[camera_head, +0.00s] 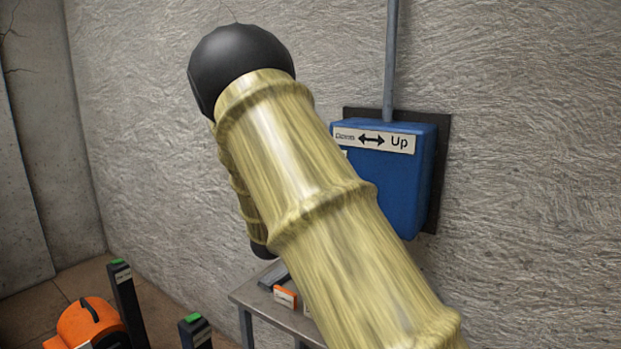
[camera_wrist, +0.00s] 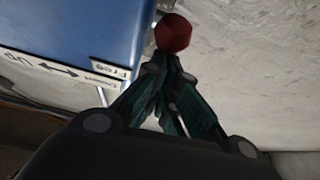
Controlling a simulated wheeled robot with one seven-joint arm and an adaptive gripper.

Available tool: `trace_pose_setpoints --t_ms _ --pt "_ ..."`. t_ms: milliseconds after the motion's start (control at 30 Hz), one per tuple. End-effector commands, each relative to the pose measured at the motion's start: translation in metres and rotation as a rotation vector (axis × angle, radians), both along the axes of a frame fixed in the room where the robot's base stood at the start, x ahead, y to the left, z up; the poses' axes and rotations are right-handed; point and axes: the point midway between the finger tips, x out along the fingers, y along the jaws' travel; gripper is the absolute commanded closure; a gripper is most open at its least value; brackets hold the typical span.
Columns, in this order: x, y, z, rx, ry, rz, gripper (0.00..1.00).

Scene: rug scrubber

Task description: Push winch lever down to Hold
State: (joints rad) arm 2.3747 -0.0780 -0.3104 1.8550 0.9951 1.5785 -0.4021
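The blue winch box (camera_head: 408,190) hangs on the wall in the head view, behind my arm. Its top label reads "Down" and "Up" with a double arrow. In the wrist view the box (camera_wrist: 85,25) is at upper left, with a "Free" label (camera_wrist: 111,70) on it. The red lever knob (camera_wrist: 173,33) sits beside the box, just beyond my fingertips. My gripper (camera_wrist: 158,68) has its fingers drawn together at the tips, with no object visible between them. Whether they touch the knob I cannot tell. The lever's stem is hidden. In the head view my arm hides the gripper and lever.
A grey pipe (camera_head: 391,60) rises from the box along the rough wall. Below is a small metal table (camera_head: 262,299) with an orange-and-white box (camera_head: 285,297). An orange machine (camera_head: 88,322) and dark posts with green tops (camera_head: 126,300) stand at lower left.

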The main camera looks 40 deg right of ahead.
Motion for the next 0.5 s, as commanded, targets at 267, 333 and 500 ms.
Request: trace_pose_setpoints --t_ms 267,333,500 --pt "-0.002 0.002 0.001 0.009 0.011 -0.002 1.00" --pt "-0.002 0.006 0.010 0.008 0.008 -0.001 1.00" --pt "-0.005 0.019 0.041 0.001 0.001 0.001 1.00"
